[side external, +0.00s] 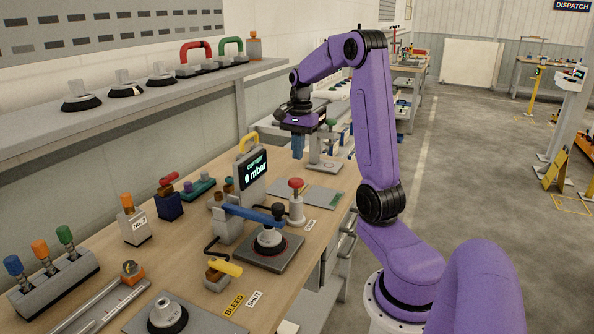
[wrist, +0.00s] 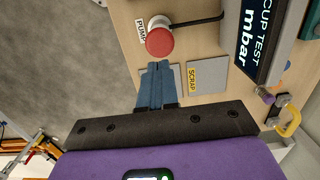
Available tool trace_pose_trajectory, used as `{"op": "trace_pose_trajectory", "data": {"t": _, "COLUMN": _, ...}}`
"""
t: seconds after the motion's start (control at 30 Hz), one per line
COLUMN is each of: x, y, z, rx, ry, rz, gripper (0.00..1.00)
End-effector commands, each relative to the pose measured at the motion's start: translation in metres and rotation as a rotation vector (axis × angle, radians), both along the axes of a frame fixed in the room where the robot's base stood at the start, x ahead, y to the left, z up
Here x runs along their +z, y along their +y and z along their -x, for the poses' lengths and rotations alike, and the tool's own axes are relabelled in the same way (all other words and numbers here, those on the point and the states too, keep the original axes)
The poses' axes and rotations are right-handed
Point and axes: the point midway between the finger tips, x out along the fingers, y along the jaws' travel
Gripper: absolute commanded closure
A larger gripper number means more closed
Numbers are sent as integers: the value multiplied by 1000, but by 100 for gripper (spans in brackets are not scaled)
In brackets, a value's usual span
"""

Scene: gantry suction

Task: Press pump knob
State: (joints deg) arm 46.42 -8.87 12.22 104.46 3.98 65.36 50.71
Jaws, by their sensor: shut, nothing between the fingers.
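The pump has a round red knob (side external: 296,183) on a white body (side external: 296,208), standing on the wooden bench. In the wrist view the red knob (wrist: 160,42) shows from above, beside a label reading PUMP (wrist: 141,31). My gripper (side external: 297,157) is above the bench, its blue fingers pointing down, higher than the knob and apart from it. In the wrist view the closed fingertips (wrist: 158,65) appear just below the knob, with nothing between them. The display (side external: 252,170) reads 0 mbar.
A suction cup (side external: 268,240) sits on a grey plate under a blue bar (side external: 254,214), left of the pump. A yellow-handled valve (side external: 223,267) stands nearer the front. A SCRAP label (wrist: 194,78) lies on a flat grey plate (wrist: 214,76). A shelf (side external: 130,108) runs along the wall.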

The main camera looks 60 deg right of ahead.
Motion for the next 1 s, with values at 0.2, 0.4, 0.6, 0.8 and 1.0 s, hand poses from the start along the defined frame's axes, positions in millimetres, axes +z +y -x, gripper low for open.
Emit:
{"op": "trace_pose_trajectory", "data": {"t": 0.2, "x": -38, "y": 3, "z": 0, "rx": 0, "ry": 3, "rz": -3, "gripper": 100}}
{"op": "trace_pose_trajectory", "data": {"t": 0.4, "x": -58, "y": 4, "z": 0, "rx": 0, "ry": 1, "rz": -1, "gripper": 100}}
{"op": "trace_pose_trajectory", "data": {"t": 0.6, "x": -63, "y": 4, "z": -1, "rx": 0, "ry": 0, "rz": 0, "gripper": 100}}
{"op": "trace_pose_trajectory", "data": {"t": 0.8, "x": -63, "y": 4, "z": -1, "rx": 0, "ry": 0, "rz": 0, "gripper": 100}}
{"op": "trace_pose_trajectory", "data": {"t": 1.0, "x": -79, "y": 4, "z": 0, "rx": -2, "ry": 3, "rz": -3, "gripper": 100}}
